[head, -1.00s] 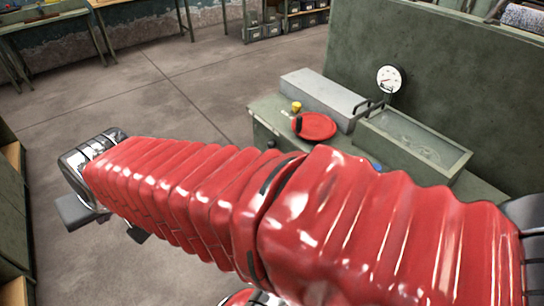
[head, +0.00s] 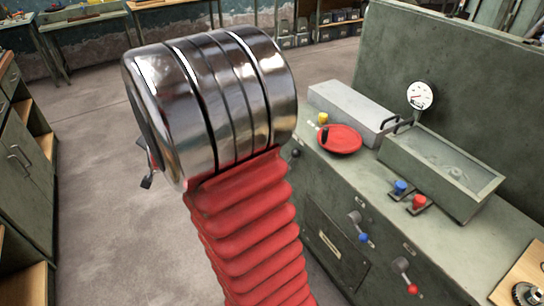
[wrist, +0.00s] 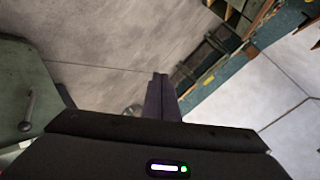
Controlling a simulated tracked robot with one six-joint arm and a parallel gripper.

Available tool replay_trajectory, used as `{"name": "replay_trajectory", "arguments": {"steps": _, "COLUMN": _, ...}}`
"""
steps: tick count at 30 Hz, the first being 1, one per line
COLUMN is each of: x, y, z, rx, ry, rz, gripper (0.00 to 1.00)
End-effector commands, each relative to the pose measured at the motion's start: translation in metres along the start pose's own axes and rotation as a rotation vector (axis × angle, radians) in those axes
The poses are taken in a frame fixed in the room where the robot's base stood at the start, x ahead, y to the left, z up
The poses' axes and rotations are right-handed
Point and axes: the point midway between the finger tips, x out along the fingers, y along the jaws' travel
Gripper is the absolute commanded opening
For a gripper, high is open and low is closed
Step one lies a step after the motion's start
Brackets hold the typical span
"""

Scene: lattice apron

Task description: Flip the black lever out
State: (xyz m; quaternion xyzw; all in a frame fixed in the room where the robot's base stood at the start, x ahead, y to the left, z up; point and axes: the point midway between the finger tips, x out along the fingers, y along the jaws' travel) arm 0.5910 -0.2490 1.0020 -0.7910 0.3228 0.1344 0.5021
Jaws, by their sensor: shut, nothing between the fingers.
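A black lever knob (head: 296,153) shows at the left end of the green cabinet's front (head: 325,190), partly close behind my arm; its shaft is hard to make out. In the wrist view a dark lever (wrist: 28,110) with a round end stands against a green panel at the left; I cannot tell for sure that it is the black one. My gripper (wrist: 160,76) is shut and empty, pointing over bare floor, apart from the lever and to its right. In the head view only a dark bit of my gripper (head: 147,181) shows beyond the metal wrist.
The cabinet also has a lever with a blue knob (head: 363,238) and one with a red knob (head: 412,289). A red dish (head: 340,139), blue button (head: 400,186), red button (head: 419,202), glass-topped box (head: 440,170) and gauge (head: 420,96) are above. Floor at left is clear.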

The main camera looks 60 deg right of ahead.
Motion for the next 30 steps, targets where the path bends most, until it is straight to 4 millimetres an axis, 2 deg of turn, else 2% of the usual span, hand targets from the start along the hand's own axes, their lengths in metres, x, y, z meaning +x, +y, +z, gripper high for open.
{"name": "replay_trajectory", "arguments": {"steps": 1, "x": 0.014, "y": 0.011, "z": -0.008, "rx": 0.041, "ry": 0.027, "rz": 0.005, "gripper": 0.0}}
{"name": "replay_trajectory", "arguments": {"steps": 6, "x": 0.051, "y": 0.041, "z": -0.04, "rx": 0.187, "ry": 0.135, "rz": -0.005, "gripper": 0.0}}
{"name": "replay_trajectory", "arguments": {"steps": 11, "x": 0.08, "y": 0.076, "z": -0.069, "rx": 0.316, "ry": 0.24, "rz": -0.023, "gripper": 0.0}}
{"name": "replay_trajectory", "arguments": {"steps": 15, "x": 0.101, "y": 0.112, "z": -0.093, "rx": 0.42, "ry": 0.335, "rz": -0.042, "gripper": 0.0}}
{"name": "replay_trajectory", "arguments": {"steps": 24, "x": 0.129, "y": 0.202, "z": -0.137, "rx": 0.615, "ry": 0.545, "rz": -0.101, "gripper": 0.0}}
{"name": "replay_trajectory", "arguments": {"steps": 30, "x": 0.134, "y": 0.268, "z": -0.159, "rx": 0.719, "ry": 0.685, "rz": -0.156, "gripper": 0.0}}
